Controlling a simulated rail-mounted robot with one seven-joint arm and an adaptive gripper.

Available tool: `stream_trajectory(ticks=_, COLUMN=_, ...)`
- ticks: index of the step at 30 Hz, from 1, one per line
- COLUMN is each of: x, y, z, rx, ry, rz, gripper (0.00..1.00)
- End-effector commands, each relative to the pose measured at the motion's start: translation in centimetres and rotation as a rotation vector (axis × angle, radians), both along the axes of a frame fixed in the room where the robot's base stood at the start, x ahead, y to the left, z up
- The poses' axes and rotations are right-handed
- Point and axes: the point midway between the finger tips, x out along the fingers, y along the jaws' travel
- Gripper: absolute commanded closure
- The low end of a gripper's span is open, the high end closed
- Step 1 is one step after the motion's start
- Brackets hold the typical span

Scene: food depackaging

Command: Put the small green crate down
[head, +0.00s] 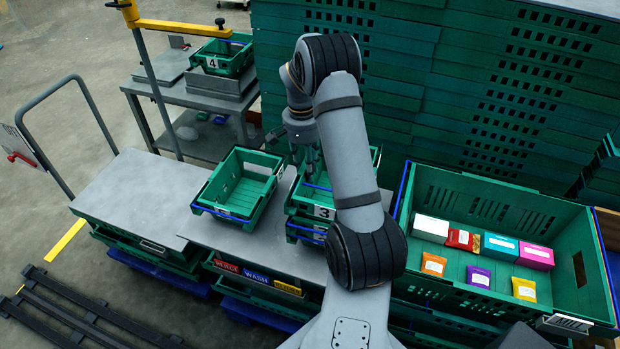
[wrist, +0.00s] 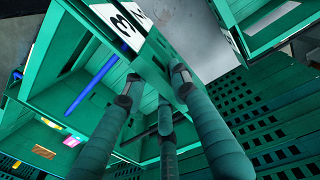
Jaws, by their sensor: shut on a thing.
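A small green crate labelled 3 (head: 322,211) is in the middle of the head view, partly hidden by my arm. My gripper (head: 309,172) is shut on its wall. In the wrist view my gripper's fingers (wrist: 157,84) straddle the green wall, and the label of crate 3 (wrist: 124,22) shows near the top. The crate looks roughly level, directly above another small green crate (head: 303,231). I cannot tell whether the two touch.
Another empty small green crate (head: 226,190) stands close on the left on the grey table (head: 253,245). Crate 4 (head: 226,66) sits on a cart behind. A large green crate (head: 480,200) with several coloured packets is on the right. Stacked green crates form a wall behind. The left grey top (head: 140,195) is clear.

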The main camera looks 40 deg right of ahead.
Motion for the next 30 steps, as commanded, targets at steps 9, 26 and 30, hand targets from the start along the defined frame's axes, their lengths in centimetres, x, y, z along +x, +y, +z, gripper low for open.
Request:
stream_trajectory(ticks=9, x=-0.1, y=0.0, z=-3.6, rx=0.001, ry=0.001, rz=0.000, gripper=1.00)
stream_trajectory(ticks=26, x=0.0, y=0.1, z=-3.7, rx=0.001, ry=0.000, rz=-0.001, gripper=0.54)
stream_trajectory(ticks=30, x=0.0, y=0.1, z=-3.7, rx=0.001, ry=0.001, rz=0.000, gripper=0.54)
